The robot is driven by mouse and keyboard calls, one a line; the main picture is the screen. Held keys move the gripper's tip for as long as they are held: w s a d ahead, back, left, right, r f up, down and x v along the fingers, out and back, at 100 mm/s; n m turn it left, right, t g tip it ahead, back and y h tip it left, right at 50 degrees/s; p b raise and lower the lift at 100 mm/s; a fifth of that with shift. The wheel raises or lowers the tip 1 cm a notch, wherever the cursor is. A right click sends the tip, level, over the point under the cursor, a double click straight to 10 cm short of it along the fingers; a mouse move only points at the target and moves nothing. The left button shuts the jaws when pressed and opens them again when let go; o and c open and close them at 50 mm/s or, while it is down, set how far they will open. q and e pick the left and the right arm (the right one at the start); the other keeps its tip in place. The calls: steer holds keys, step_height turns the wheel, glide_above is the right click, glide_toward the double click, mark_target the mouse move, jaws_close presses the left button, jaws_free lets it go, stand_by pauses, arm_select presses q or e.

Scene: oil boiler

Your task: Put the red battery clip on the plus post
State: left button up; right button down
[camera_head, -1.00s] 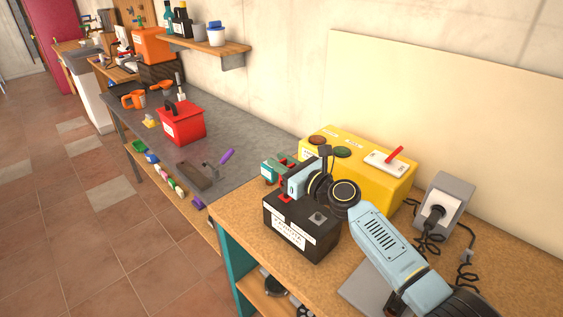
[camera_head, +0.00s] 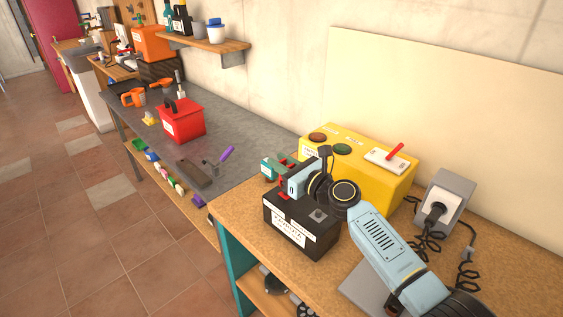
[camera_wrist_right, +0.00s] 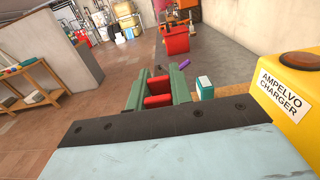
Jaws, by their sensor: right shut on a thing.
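A black battery (camera_head: 287,236) with a white label stands on the near wooden bench. A small red part (camera_head: 284,196) shows on its top, below my right gripper, and a grey post (camera_head: 318,215) is on the top nearer the right. My right gripper (camera_head: 284,162) is over the battery's rear left part. In the right wrist view its green fingers (camera_wrist_right: 157,82) are shut around the red clip (camera_wrist_right: 157,101). The battery is hidden there. I cannot tell whether the clip touches the plus post. My left gripper is not in view.
A yellow charger (camera_head: 375,187) with a red switch stands right behind the battery. A small teal and white box (camera_head: 268,170) is close by on the left. A grey socket box (camera_head: 448,195) with a black cable is at the right. A red toolbox (camera_head: 181,121) stands on the grey counter.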

steer(key=shift+f+b, duration=0.75)
steer(key=shift+f, duration=0.2)
steer(key=c, duration=1.2)
jaws_free()
steer(key=shift+o, duration=0.2)
steer(key=shift+d, duration=0.1)
steer(key=shift+s+d, duration=0.25)
steer(key=shift+s, duration=0.05)
steer(key=p+v, duration=0.2)
steer(key=v, duration=0.9)
steer(key=shift+s+d+p, duration=0.3)
steer(key=shift+s+d, duration=0.15)
steer(key=shift+s, duration=0.15)
steer(key=shift+d, duration=0.1)
